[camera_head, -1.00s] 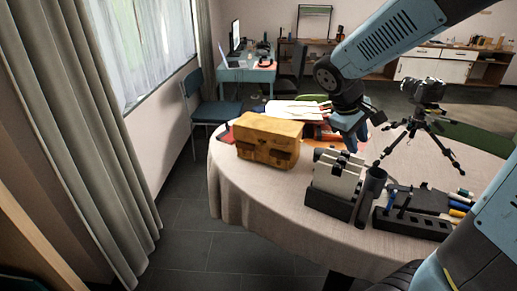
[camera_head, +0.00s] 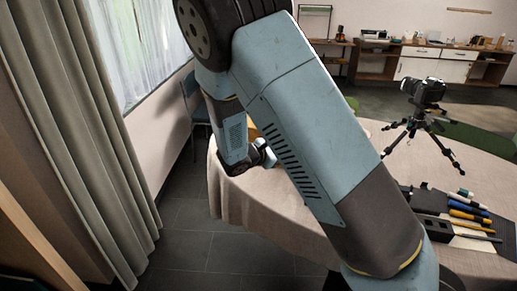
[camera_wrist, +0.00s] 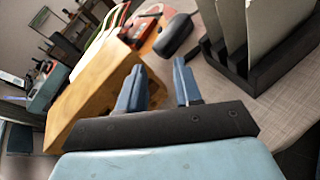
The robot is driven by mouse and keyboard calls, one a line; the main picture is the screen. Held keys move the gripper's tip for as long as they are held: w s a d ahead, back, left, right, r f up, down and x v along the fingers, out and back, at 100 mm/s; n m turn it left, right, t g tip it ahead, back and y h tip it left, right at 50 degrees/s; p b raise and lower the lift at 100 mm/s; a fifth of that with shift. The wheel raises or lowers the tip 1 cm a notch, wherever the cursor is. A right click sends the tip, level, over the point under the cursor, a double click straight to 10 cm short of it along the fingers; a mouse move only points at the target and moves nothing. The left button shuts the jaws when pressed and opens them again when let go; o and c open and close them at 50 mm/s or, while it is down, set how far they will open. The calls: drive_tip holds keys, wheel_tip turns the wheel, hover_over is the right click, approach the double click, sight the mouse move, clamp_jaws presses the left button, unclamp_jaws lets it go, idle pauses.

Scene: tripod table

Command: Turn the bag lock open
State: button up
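The tan-yellow bag (camera_wrist: 95,82) stands on the table, on the left in the wrist view. In the head view only a small yellow edge of the bag (camera_head: 254,132) shows past my arm. I cannot make out its lock in either current view. My gripper (camera_wrist: 158,80) is open, with two blue fingers apart and nothing seen between them. Its left finger overlaps the bag's right end in the wrist view; I cannot tell if they touch. In the head view my arm hides most of the gripper.
A black rack (camera_wrist: 250,75) with upright pale sheets stands right of my fingers. A dark rounded object (camera_wrist: 174,35) lies ahead. A camera on a tripod (camera_head: 425,92) and several pens (camera_head: 468,215) are on the right of the table. A curtain (camera_head: 85,130) hangs at left.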

drive_tip(key=w+a+f+n+t+y, duration=0.1)
drive_tip(key=a+f+n+t+y, duration=0.15)
drive_tip(key=a+f+n, duration=0.35)
drive_tip(key=w+a+f+n+t+y, duration=0.15)
drive_tip(key=a+n+t, duration=0.25)
drive_tip(key=a, duration=0.4)
drive_tip(key=x, duration=1.3)
drive_tip(key=shift+f, duration=0.3)
drive_tip(key=shift+d, duration=0.15)
clamp_jaws()
